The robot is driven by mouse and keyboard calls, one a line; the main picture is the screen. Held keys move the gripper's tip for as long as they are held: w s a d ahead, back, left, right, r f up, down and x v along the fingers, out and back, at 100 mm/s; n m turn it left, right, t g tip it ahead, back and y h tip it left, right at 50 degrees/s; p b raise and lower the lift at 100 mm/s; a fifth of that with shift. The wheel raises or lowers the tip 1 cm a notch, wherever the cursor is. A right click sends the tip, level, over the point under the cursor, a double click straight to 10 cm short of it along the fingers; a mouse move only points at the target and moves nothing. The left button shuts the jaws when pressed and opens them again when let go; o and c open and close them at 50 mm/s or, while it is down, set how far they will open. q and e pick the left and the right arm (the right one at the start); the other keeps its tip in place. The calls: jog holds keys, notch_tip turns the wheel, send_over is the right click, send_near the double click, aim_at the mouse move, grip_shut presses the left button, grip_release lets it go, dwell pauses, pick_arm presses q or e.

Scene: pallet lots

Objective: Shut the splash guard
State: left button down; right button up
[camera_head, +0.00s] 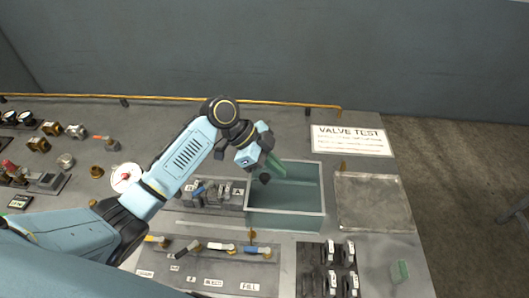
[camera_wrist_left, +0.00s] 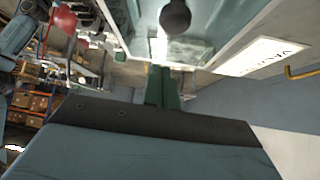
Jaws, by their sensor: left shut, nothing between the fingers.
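A teal open-topped box (camera_head: 285,222) stands on the grey bench, right of the valves; its inside shows. No panel is clearly recognisable as the splash guard, so I cannot tell its position from the picture. A dark round knob (camera_head: 265,179) shows at the box's upper left; a dark round knob (camera_wrist_left: 175,16) also shows at the top of the left wrist view. My left gripper (camera_head: 275,166), with green fingers, is over the box's far left part. It is shut and empty, close to the knob; contact cannot be told. My right gripper is out of view.
Left of the box stands a block of grey valves (camera_head: 212,196). In front is a panel of coloured levers (camera_head: 212,270). A flat grey plate (camera_head: 373,203) lies to the right, with a VALVE TEST sign (camera_head: 351,141) behind.

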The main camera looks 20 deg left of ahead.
aim_at(268, 176)
pick_arm(q)
jog(key=x, duration=0.3)
jog(key=shift+a+f, duration=0.1)
jog(key=shift+a, duration=0.1)
jog(key=a, duration=0.1)
jog(key=a+p, duration=0.1)
jog(key=shift+s+a+f, duration=0.15)
jog(key=shift+a, duration=0.1)
jog(key=shift+a+f, duration=0.15)
jog(key=shift+a, duration=0.4)
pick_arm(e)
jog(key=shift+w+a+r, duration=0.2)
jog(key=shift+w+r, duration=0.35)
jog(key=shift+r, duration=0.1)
